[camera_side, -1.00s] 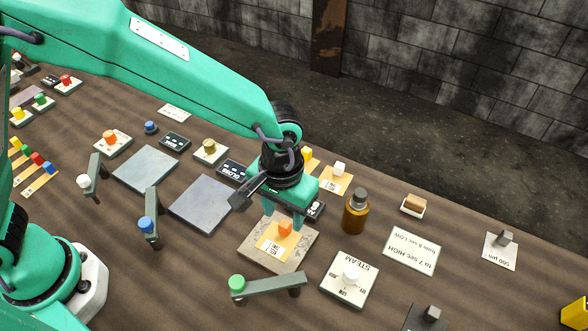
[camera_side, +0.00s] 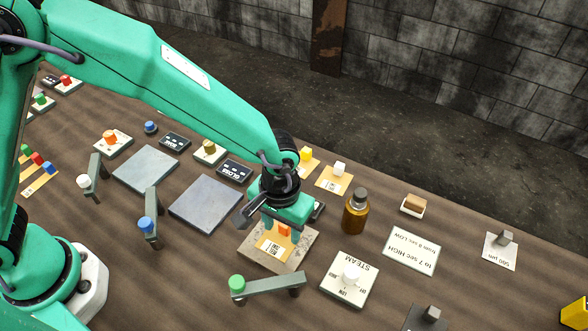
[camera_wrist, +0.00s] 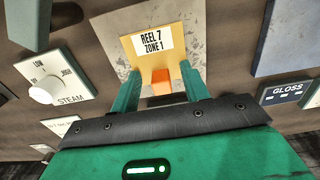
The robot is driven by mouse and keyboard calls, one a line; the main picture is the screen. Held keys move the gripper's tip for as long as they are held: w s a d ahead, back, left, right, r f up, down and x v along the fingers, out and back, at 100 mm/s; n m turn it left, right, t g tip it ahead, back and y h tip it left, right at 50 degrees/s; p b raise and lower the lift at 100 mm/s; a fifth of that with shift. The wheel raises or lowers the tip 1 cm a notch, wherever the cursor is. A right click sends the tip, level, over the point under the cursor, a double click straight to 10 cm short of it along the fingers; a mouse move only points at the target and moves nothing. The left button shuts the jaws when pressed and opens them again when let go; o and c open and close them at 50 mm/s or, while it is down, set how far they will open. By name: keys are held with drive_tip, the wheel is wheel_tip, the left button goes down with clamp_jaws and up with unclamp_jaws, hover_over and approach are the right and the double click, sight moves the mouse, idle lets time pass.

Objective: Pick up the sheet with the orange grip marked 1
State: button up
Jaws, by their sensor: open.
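The tan sheet (camera_side: 266,249) lies on a mottled grey plate (camera_side: 302,249). Its label reads "REEL 7 ZONE 1" in the wrist view, where the sheet (camera_wrist: 181,52) is at top centre. Its orange grip (camera_side: 284,229) stands at the sheet's far end. My gripper (camera_side: 282,234) is low over the plate, its fingers open on either side of the orange grip. In the wrist view the grip (camera_wrist: 162,83) shows between the two green fingers, with a gap to each. Its lower part is hidden by the gripper body.
A bar with a green knob (camera_side: 237,284) lies just in front of the plate. The STEAM dial plate (camera_side: 345,292) is to the right. A brown bottle (camera_side: 356,214) stands behind right. A blue-grey plate (camera_side: 203,205) is to the left. Sheets with yellow (camera_side: 306,154) and white (camera_side: 340,169) grips lie behind.

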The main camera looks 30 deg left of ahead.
sight(282, 227)
drive_tip(key=shift+c, duration=0.4)
clamp_jaws()
drive_tip(key=shift+r, duration=0.1)
drive_tip(key=shift+r, duration=0.85)
wheel_tip(282, 227, up, 2)
drive_tip(key=shift+r, duration=0.25)
drive_tip(key=s+d+r, duration=0.1)
drive_tip(key=s+r, duration=0.1)
drive_tip(key=s, duration=0.1)
drive_tip(key=s+d+r, duration=0.1)
drive_tip(key=s+r, duration=0.1)
drive_tip(key=s, duration=0.2)
drive_tip(key=s+d+r, duration=0.1)
drive_tip(key=s+r, duration=0.1)
drive_tip(key=s, duration=0.2)
drive_tip(key=shift+s+d+r, duration=0.1)
drive_tip(key=shift+d+r, duration=0.15)
drive_tip(key=shift+r, duration=0.05)
